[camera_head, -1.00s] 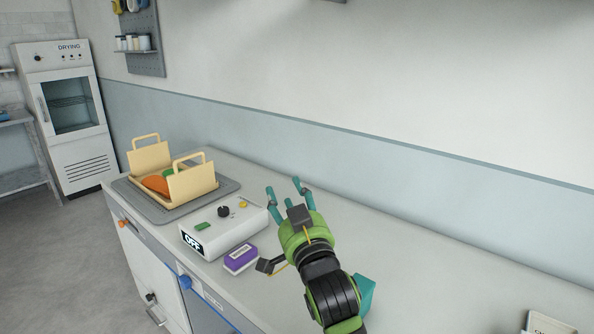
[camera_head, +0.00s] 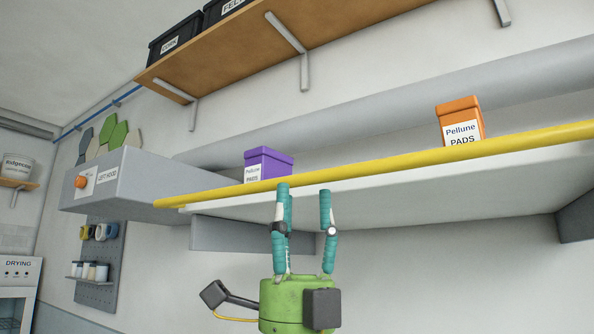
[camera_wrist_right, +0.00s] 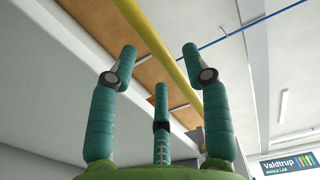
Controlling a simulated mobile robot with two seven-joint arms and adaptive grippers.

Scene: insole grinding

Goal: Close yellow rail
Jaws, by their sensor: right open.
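The yellow rail (camera_head: 400,161) is a long round bar along the front edge of a white shelf (camera_head: 440,192) in the head view, sloping up to the right. My right gripper (camera_head: 304,189) points up, with its teal fingers spread and empty. Its fingertips are just below or at the rail, left of the picture's middle. In the right wrist view the rail (camera_wrist_right: 158,45) crosses beyond the open fingers (camera_wrist_right: 158,62), between the two outer tips. I cannot tell whether a finger touches it. My left gripper is not in view.
A purple box (camera_head: 268,163) and an orange box (camera_head: 460,120) stand on the shelf behind the rail. A grey hood box (camera_head: 135,185) with an orange knob is at the rail's left end. A wooden shelf (camera_head: 250,50) hangs above.

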